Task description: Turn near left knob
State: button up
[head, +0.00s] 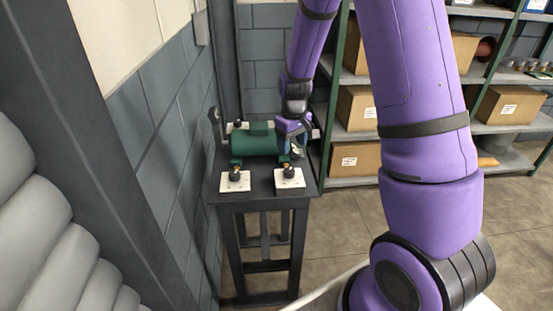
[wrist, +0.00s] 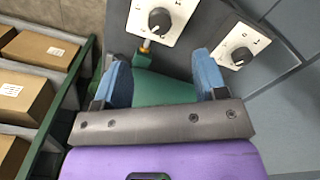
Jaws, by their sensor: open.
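The near left knob (head: 234,173) is a small black knob on a white plate at the front left of the dark stand, on the wall side. In the wrist view, the picture is turned about and this knob (wrist: 240,55) shows at the upper right, beyond the right fingertip. My gripper (head: 296,130) is above the right part of the green casing (head: 258,143). Its two blue fingers (wrist: 163,82) are apart, with the casing below and nothing held between them. The gripper is apart from the near left knob.
The near right knob (head: 289,171) stands on a similar white plate, also in the wrist view (wrist: 160,20). More fittings behind the casing are partly hidden. The block wall (head: 170,125) is close on the left. Shelves with boxes (head: 355,158) stand to the right.

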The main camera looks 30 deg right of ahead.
aim_at(290, 171)
jog(key=f, duration=1.1)
jog(key=shift+w+f, duration=0.15)
jog(key=shift+w, duration=0.25)
jog(key=c, duration=0.9)
